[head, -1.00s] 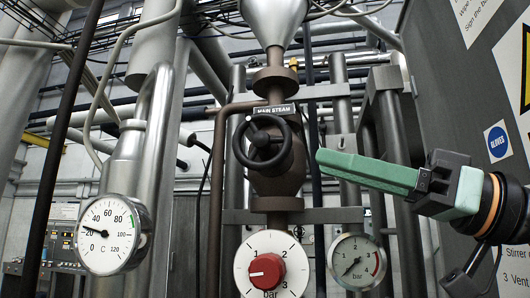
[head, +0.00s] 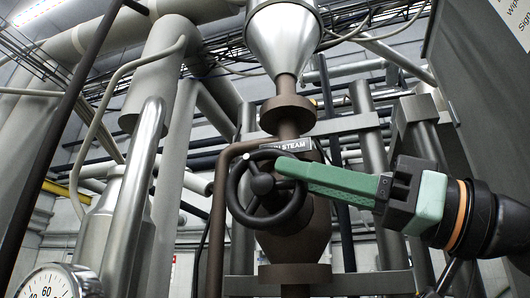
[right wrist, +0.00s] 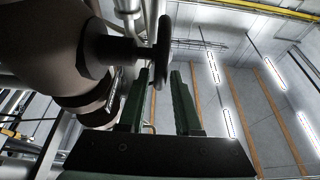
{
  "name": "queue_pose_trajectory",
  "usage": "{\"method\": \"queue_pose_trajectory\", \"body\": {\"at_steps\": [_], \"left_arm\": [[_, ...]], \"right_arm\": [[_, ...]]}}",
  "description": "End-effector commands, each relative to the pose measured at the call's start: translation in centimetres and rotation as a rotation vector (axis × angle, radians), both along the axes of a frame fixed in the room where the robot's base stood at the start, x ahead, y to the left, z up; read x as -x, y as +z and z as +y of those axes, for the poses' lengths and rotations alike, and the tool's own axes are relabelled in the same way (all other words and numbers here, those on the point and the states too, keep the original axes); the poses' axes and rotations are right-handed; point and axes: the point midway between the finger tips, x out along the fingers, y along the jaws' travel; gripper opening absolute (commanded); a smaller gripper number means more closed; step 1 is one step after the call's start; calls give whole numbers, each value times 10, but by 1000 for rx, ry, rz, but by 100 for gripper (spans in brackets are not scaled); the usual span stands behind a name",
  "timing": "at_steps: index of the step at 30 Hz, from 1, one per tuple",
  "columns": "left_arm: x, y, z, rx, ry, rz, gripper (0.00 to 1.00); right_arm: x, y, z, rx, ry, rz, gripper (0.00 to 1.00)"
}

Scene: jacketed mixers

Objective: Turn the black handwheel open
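The black handwheel (head: 240,192) sits on the front of a brown valve body (head: 305,232), under a partly covered label (head: 285,146) reading "...N STEAM". My right gripper (head: 282,166) comes in from the right in the head view, its green fingers overlapping the wheel's upper right rim. In the right wrist view the handwheel (right wrist: 163,50) is seen edge-on. The fingers of my right gripper (right wrist: 160,75) stand apart there, and the near part of the rim lies between their tips, closer to the left finger. Contact cannot be told. My left gripper is not in view.
A brown pipe (head: 219,215) runs down left of the valve. A silver cone (head: 283,40) stands above it. A dial gauge (head: 55,284) is cut off at the bottom left. A grey panel (head: 478,110) stands at the right, and upright metal pipes stand behind.

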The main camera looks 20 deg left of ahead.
Motion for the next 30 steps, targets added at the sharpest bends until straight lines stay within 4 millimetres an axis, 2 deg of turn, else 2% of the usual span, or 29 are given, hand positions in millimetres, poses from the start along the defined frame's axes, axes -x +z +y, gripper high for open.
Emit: {"method": "queue_pose_trajectory", "body": {"at_steps": [3,9,20,29,30], "left_arm": [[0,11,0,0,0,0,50],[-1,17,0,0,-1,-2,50],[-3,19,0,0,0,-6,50],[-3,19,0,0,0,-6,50],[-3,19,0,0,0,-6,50]], "right_arm": [[0,12,21,1,3,-1,32],[-2,19,42,0,0,1,32],[-2,19,47,0,-2,-1,32],[-2,19,47,0,-1,-1,1],[-2,19,47,0,-1,-1,0]]}}
